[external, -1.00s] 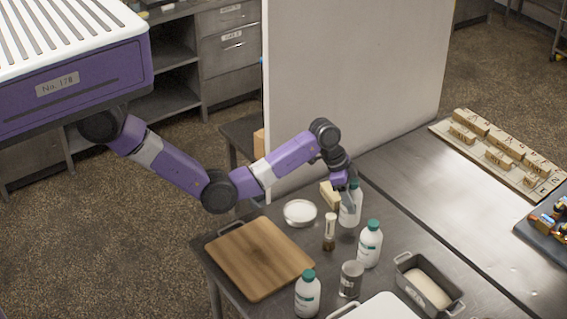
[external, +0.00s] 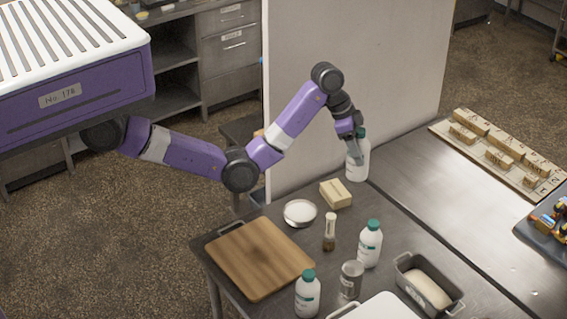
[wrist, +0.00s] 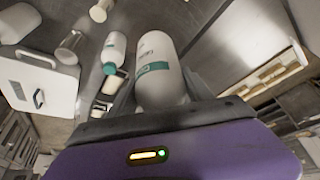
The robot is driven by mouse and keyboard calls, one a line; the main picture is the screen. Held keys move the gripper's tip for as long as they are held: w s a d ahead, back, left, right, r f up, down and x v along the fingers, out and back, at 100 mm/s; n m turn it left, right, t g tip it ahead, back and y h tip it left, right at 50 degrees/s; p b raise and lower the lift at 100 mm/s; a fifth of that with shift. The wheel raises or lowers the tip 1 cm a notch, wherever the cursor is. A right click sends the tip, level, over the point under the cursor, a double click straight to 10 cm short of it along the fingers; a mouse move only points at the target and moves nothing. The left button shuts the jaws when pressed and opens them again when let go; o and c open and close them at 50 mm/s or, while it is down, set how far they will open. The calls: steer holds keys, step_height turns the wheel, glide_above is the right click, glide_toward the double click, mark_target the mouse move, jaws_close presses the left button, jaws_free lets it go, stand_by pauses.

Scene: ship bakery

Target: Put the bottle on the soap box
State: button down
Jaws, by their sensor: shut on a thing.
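A white bottle with a green cap (external: 358,168) is in my gripper (external: 355,148), upright and apparently held above the table. In the wrist view the same bottle (wrist: 160,72) fills the space in front of my gripper, its green label band showing. My gripper is shut on its upper part. A pale yellow block-like box, which looks like the soap box (external: 336,194), lies on the metal table, below and slightly left of the held bottle. I cannot make out any lettering on it.
Two similar bottles stand on the table, one at the right (external: 370,246) and one in front (external: 307,296). A tall pale panel (external: 350,70) stands behind.

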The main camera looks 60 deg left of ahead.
steer(key=w+a+r+n+y+b, duration=0.1)
steer(key=w+a+n+y, duration=0.15)
steer(key=a+n, duration=0.45)
steer(key=w+a+r+n+y+b, duration=0.2)
steer(key=a+n+y, duration=0.1)
steer(key=a+n, duration=0.35)
step_height(320, 180, down, 20)
steer(key=p, duration=0.3)
steer(key=shift+w+t, duration=0.15)
steer(key=shift+t, duration=0.25)
steer(key=shift+c, duration=2.2)
jaws_free()
steer(key=shift+f, duration=0.15)
steer(key=shift+h, duration=0.25)
steer(key=b+v, duration=0.1)
steer(key=v, duration=1.1)
steer(key=shift+d, duration=0.1)
